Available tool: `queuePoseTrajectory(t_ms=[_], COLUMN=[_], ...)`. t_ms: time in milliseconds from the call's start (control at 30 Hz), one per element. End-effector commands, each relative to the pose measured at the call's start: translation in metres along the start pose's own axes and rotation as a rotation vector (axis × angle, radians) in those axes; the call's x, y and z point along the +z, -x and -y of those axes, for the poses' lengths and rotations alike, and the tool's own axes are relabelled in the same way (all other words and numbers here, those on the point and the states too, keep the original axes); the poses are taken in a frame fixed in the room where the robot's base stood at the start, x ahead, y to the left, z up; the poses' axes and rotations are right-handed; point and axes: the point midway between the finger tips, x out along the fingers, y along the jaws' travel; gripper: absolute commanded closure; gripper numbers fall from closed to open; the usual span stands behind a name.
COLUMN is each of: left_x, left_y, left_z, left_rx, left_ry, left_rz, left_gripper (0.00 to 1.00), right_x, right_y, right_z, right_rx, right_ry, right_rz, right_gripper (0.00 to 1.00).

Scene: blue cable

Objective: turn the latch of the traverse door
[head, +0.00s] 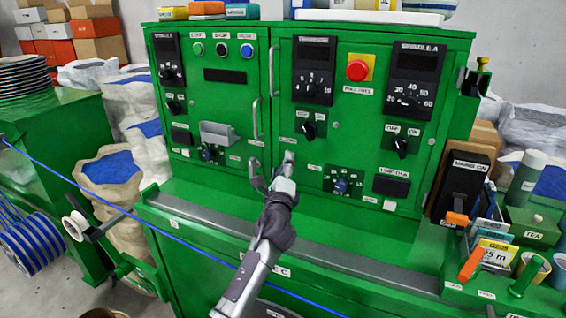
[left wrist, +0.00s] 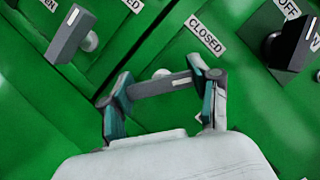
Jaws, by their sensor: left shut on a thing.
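The green cabinet (head: 320,140) has two doors side by side. My left gripper (head: 272,174) is at the lower inner corner of the right-hand door. In the left wrist view its two fingers (left wrist: 165,95) are closed on a grey latch bar (left wrist: 160,85), one at each end. My right gripper is out of view.
Door handles (head: 273,72) and (head: 257,118) stand out near the seam. Black knobs (head: 308,130) and a red emergency button (head: 357,70) are on the right-hand door. A blue cable (head: 110,205) runs across the front. Small boxes and tools crowd the right ledge.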

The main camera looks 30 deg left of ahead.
Motion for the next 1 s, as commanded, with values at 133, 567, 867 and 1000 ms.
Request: queuePoseTrajectory(t_ms=[133, 567, 867, 1000], left_x=[0.001, 0.001, 0.000, 0.000], left_y=[-0.001, 0.000, 0.000, 0.000], left_z=[0.003, 0.001, -0.001, -0.001], left_rx=[0.055, 0.175, 0.211, 0.216], left_ry=[0.131, 0.419, 0.504, 0.517], left_rz=[-0.001, 0.000, 0.001, 0.001], left_gripper=[0.73, 0.73, 0.73, 0.73], right_x=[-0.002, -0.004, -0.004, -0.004], right_y=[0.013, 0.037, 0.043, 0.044], right_z=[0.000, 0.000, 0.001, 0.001], right_rx=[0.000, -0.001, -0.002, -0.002], right_ry=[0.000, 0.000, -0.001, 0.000], right_rz=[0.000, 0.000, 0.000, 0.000], right_gripper=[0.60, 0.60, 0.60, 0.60])
